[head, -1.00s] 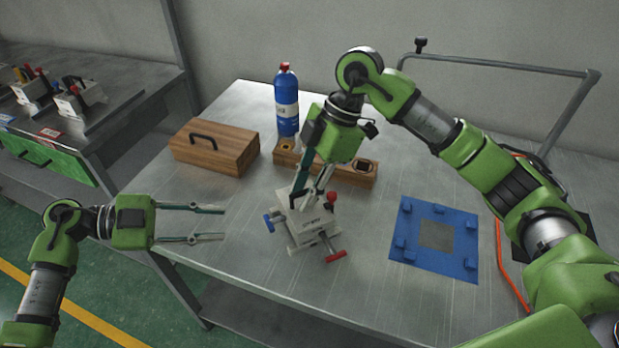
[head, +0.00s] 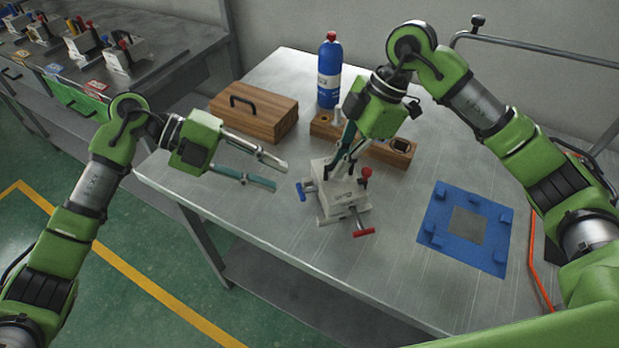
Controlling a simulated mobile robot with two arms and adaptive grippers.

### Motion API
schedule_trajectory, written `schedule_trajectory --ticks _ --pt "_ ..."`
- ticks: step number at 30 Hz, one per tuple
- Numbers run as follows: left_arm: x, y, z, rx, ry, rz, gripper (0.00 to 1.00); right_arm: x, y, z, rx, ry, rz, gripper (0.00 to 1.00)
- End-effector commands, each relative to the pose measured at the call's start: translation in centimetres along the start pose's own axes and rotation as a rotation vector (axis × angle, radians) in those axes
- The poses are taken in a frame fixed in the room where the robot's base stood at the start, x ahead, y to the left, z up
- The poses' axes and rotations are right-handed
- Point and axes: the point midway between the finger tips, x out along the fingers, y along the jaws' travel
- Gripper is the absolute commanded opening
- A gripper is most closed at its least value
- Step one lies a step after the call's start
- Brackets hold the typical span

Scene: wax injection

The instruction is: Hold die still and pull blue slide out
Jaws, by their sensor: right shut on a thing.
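The die (head: 338,194) is a pale grey block on the metal table, with a blue slide handle (head: 301,191) sticking out on its left. A red slide handle (head: 363,233) sticks out at its front right, and a red knob (head: 367,172) rises at its right. My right gripper (head: 337,172) reaches down from above and is shut on the die's top; its fingertips are partly hidden. My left gripper (head: 281,176) is open and empty, its fingers pointing right toward the blue slide handle, a short gap away.
A blue fixture plate (head: 433,238) lies flat at the right. Behind the die stand a wooden holder (head: 388,157), a blue bottle (head: 329,85) and a wooden box with a handle (head: 272,114). A side bench (head: 150,70) with other dies is at the upper left.

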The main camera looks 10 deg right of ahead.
Motion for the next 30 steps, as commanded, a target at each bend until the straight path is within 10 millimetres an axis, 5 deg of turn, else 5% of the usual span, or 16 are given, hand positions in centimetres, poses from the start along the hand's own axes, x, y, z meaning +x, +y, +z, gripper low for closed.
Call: schedule_trajectory --ticks 9,15,23,30 --pt "0.4 -4.7 -1.9 1.008 0.038 0.427 0.25 -0.1 0.1 0.0 0.0 0.0 0.002 0.0" --pt "-0.3 -6.0 -2.2 1.42 0.125 0.64 0.25 -0.1 0.1 0.0 0.001 -0.001 0.003 0.0" --pt "-0.4 -6.1 -2.0 1.591 0.183 0.735 0.25 -0.1 0.1 0.0 0.001 -0.001 0.003 0.0" --pt "2.8 -4.0 -0.7 1.59 0.186 0.732 0.25 -0.1 0.1 0.0 0.001 -0.001 0.003 0.0"
